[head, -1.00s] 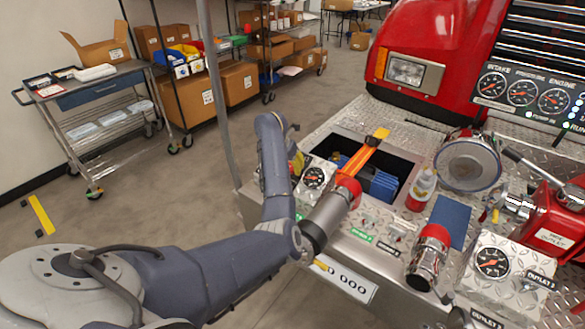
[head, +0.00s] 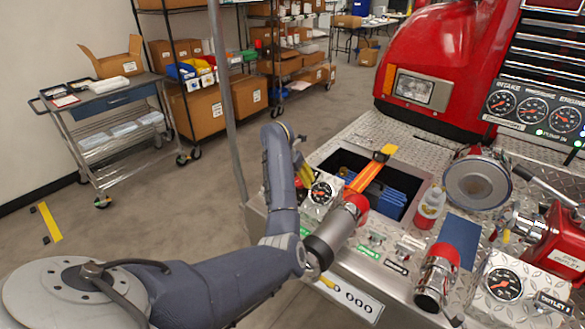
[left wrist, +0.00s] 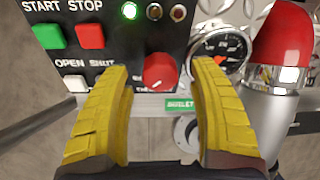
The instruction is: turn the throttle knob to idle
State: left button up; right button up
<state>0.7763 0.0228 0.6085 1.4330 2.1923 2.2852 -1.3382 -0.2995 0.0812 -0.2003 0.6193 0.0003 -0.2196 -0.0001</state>
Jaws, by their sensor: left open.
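The red round throttle knob (left wrist: 160,71) sits on a black panel (left wrist: 165,35) in the left wrist view, with a light pointer mark toward its lower left. Labels beside it are partly hidden by a finger. My left gripper (left wrist: 163,68) is open, its two yellow fingers on either side of the knob, with gaps between them and it. In the head view my left gripper's yellow fingers (head: 302,175) show partly beyond my arm, at the panel's left end. The knob is hidden there. My right gripper is not in view.
Near the knob are a green button (left wrist: 48,36), a red button (left wrist: 90,36), a lit green lamp (left wrist: 130,11) and a gauge (left wrist: 222,47). A red-capped outlet (left wrist: 282,45) stands to the right.

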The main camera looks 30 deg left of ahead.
pick_arm(q)
jog(key=d+v, duration=0.1)
jog(key=v, duration=0.8)
jog(key=shift+s+a+r, duration=0.2)
jog(key=shift+a+r, duration=0.15)
jog(key=shift+a, duration=0.15)
